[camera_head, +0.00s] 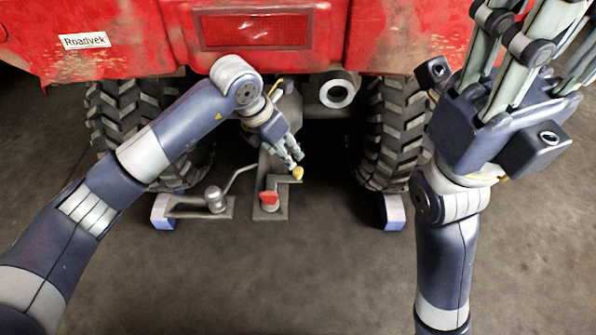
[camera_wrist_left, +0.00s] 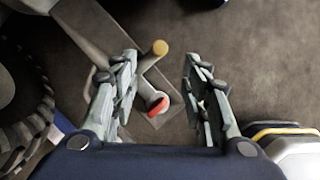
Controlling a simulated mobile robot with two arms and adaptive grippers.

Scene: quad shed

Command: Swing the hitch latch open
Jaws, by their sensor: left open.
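The hitch (camera_head: 272,178) is a grey bar running out from under the red vehicle. A grey lever with a yellow knob (camera_head: 298,173) sits on it, by its look the latch handle. A red piece (camera_head: 268,198) is at the bar's near end. My left gripper (camera_head: 293,160) is at the lever, its fingers pointing down near the knob. In the left wrist view, my left gripper (camera_wrist_left: 163,88) is open, with the knob (camera_wrist_left: 160,47) and the red piece (camera_wrist_left: 157,106) showing between its fingers, nearer the left finger. Contact is unclear. My right gripper (camera_head: 530,55) is raised at right, its fingertips cut off.
The red vehicle body (camera_head: 400,35) stands above, with tyres (camera_head: 395,130) on both sides. A plate with a round knob and bent rod (camera_head: 216,200) is just left of the hitch. Blue-white blocks (camera_head: 393,212) stand by the tyres. The near floor is clear.

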